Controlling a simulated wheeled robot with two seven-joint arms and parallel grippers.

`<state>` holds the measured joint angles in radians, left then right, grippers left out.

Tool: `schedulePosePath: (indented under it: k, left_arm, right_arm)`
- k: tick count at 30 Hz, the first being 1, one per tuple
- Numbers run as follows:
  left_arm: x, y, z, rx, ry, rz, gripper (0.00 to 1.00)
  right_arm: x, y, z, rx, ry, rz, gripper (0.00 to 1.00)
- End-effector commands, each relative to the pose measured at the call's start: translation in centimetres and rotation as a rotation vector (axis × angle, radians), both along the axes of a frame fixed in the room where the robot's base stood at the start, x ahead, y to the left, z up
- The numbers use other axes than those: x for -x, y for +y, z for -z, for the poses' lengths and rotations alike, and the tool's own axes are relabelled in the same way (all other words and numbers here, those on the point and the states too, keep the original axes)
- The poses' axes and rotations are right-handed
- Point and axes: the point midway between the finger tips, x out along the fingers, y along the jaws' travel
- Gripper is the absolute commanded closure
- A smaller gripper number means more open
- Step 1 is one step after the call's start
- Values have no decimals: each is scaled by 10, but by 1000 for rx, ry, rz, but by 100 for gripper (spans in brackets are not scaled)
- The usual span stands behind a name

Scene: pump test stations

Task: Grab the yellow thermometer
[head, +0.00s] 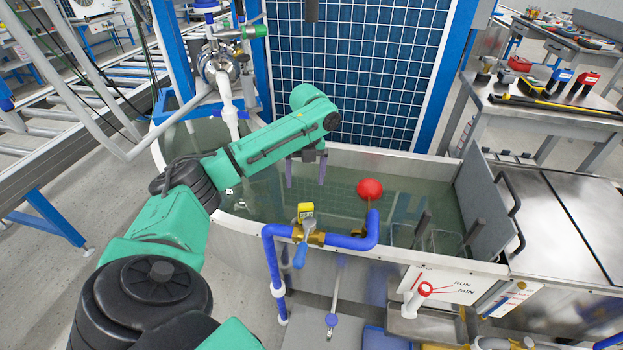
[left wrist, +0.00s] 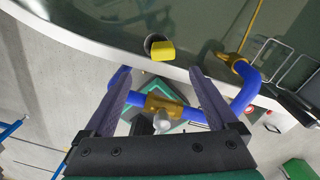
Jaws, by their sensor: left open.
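The yellow thermometer (head: 305,210) is a small yellow block at the near rim of the water tank, just above the brass valve (head: 314,238) on the blue pipe in the head view. In the left wrist view the yellow thermometer (left wrist: 162,52) has a dark round part beside it and shows just beyond my fingertips, roughly between their lines. My left gripper (head: 306,174) is open and empty, its purple-grey fingers pointing down over the tank behind the thermometer in the head view. The fingers (left wrist: 157,74) look apart from it. My right gripper is not in view.
The blue pipe (head: 350,241) with its valve runs along the tank's near rim (head: 240,229). A red float ball (head: 370,189) sits right of the thermometer. A blue grid panel (head: 360,70) stands behind the tank. A steel cabinet (head: 560,220) is at the right.

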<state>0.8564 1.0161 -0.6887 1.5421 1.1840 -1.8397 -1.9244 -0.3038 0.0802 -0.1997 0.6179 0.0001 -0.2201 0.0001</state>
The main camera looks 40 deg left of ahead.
Motion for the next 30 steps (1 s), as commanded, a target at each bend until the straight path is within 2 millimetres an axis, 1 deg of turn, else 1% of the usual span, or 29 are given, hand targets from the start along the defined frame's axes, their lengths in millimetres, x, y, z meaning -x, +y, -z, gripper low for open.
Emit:
schedulePosePath:
  k: [2,9,12,14,19,21,24,29,30]
  left_arm:
    - [2,0,13,-1,6,0,7]
    - [4,2,73,0,5,-1,7]
    - [4,2,88,-2,4,-1,7]
    - [3,2,94,0,2,0,7]
    - [2,-2,126,0,4,0,7]
    - [3,0,138,-2,4,-1,7]
    - [3,0,144,-2,1,-1,7]
    - [3,0,143,-2,1,0,7]
    - [3,0,143,-2,1,0,23]
  right_arm:
    - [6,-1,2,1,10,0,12]
    - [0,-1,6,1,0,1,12]
    - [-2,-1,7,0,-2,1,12]
    - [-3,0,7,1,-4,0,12]
    - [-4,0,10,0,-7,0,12]
    - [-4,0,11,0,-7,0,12]
    - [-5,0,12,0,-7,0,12]
    - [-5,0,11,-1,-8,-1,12]
    - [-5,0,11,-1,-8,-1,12]
